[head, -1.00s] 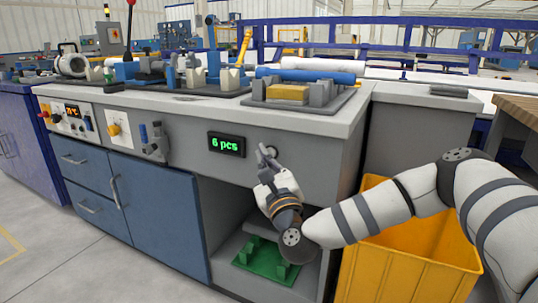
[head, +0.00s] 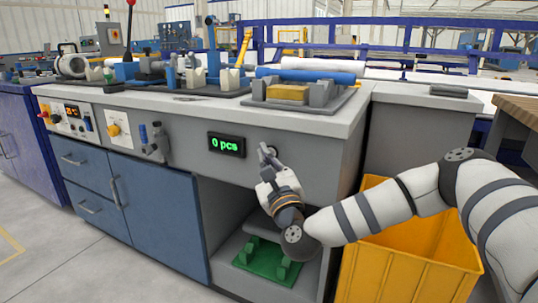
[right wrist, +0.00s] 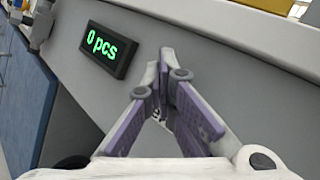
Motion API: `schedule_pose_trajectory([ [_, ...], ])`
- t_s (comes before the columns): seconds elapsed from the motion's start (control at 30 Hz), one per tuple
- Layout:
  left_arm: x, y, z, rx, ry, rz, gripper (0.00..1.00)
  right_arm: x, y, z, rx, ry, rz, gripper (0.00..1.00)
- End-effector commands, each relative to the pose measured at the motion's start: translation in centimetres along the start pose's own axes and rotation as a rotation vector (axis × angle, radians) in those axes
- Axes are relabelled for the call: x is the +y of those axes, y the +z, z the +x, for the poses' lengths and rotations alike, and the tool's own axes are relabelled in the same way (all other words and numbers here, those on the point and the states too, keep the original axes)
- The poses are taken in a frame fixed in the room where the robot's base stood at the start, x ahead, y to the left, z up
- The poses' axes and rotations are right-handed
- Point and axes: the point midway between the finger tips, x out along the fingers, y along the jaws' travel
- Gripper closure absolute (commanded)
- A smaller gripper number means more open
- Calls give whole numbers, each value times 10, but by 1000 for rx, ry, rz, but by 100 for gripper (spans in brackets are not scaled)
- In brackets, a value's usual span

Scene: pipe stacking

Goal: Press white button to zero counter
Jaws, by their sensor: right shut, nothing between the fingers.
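The counter display (head: 226,144) is a black box on the grey front panel of the workbench, and its green digits read "0 pcs". It also shows in the right wrist view (right wrist: 109,50) with the same reading. My right gripper (head: 266,151) is shut and empty, its tips at the panel just right of the display. In the right wrist view the closed fingertips (right wrist: 166,62) point at the panel. The white button cannot be made out; the fingertips cover that spot. Whether they touch it I cannot tell. My left gripper is not in view.
A yellow bin (head: 408,262) stands below my right arm. Under the bench, an open shelf holds a green fixture (head: 266,263). Control knobs (head: 114,130) sit on the panel at left. A blue pipe (head: 305,75) lies on the bench top above.

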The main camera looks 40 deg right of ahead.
Motion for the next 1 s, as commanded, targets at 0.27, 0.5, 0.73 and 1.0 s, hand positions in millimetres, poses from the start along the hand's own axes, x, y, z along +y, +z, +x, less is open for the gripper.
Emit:
schedule_pose_trajectory([
  [0.27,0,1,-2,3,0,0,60,6,7,-10,0,0,1,100],
  [0.5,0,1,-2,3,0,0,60,8,8,-12,1,0,-1,100],
  [0.73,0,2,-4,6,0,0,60,15,14,-20,0,3,1,100],
  [1.0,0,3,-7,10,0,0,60,28,28,-38,0,2,1,100],
])
